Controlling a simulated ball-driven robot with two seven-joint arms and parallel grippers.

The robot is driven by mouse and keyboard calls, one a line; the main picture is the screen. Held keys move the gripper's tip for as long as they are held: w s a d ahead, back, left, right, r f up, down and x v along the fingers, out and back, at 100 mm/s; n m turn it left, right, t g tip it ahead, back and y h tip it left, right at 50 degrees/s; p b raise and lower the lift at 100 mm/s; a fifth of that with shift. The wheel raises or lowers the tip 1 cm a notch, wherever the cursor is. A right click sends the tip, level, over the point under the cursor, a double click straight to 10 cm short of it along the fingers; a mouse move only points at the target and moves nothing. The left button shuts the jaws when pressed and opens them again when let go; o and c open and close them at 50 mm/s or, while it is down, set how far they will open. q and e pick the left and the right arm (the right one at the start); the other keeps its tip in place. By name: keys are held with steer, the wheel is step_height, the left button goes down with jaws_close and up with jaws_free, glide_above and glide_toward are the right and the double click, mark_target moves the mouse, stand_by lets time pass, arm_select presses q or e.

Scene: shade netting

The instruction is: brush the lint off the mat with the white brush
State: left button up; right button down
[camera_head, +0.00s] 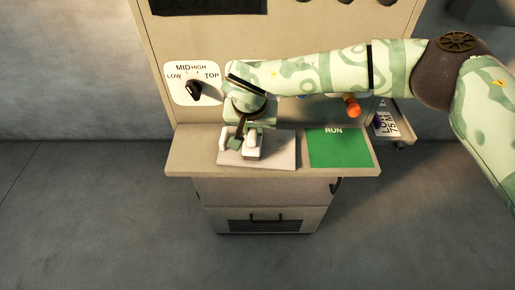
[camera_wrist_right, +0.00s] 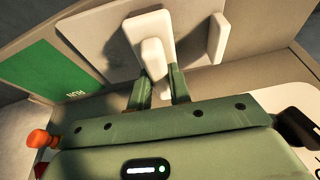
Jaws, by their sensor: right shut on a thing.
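My right gripper (camera_head: 243,146) is over the mat (camera_head: 283,157), a pale grey panel on the cabinet's ledge. It is shut on the white brush (camera_head: 252,143). In the right wrist view, the brush (camera_wrist_right: 151,28) shows a flat white head and a short block between the green fingers (camera_wrist_right: 160,88). I cannot tell whether the brush touches the mat. A second white piece (camera_head: 224,138) stands left of the gripper at the mat's left part; it also shows in the wrist view (camera_wrist_right: 217,38). No lint can be made out. My left gripper is not in view.
A green RUN panel (camera_head: 338,150) lies right of the mat. Behind are a black LOW-MID-HIGH-TOP knob (camera_head: 194,90) and an orange-red knob (camera_head: 352,107). A small tray with a printed label (camera_head: 386,124) sticks out at right. The ledge's front edge (camera_head: 275,171) is close.

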steer(key=shift+w+a+f+b, duration=0.1)
steer(key=shift+a+b, duration=0.25)
steer(key=shift+a, duration=0.2)
steer(key=shift+w+a+f+b, duration=0.1)
steer(key=shift+a+b, duration=0.2)
steer(key=shift+a, duration=0.65)
steer(key=shift+s+d+r+p, duration=0.15)
steer(key=shift+d+p, duration=0.2)
steer(key=shift+d, duration=0.35)
steer(key=shift+d+r+p, duration=0.15)
steer(key=shift+d+p, duration=0.15)
steer(key=shift+d, duration=0.35)
steer(key=shift+s+d+f+p, duration=0.15)
steer(key=shift+d+p, duration=0.15)
steer(key=shift+d, duration=0.55)
steer(key=shift+s+d+f+p, duration=0.1)
steer(key=shift+d+p, duration=0.15)
steer(key=shift+d, duration=0.55)
steer(key=shift+d+r+p, duration=0.1)
steer(key=shift+d+p, duration=0.4)
steer(key=shift+d, duration=0.55)
steer(key=shift+s+d+p, duration=0.2)
steer(key=shift+d+p, duration=0.35)
steer(key=shift+d, duration=1.3)
steer(key=shift+a, duration=0.15)
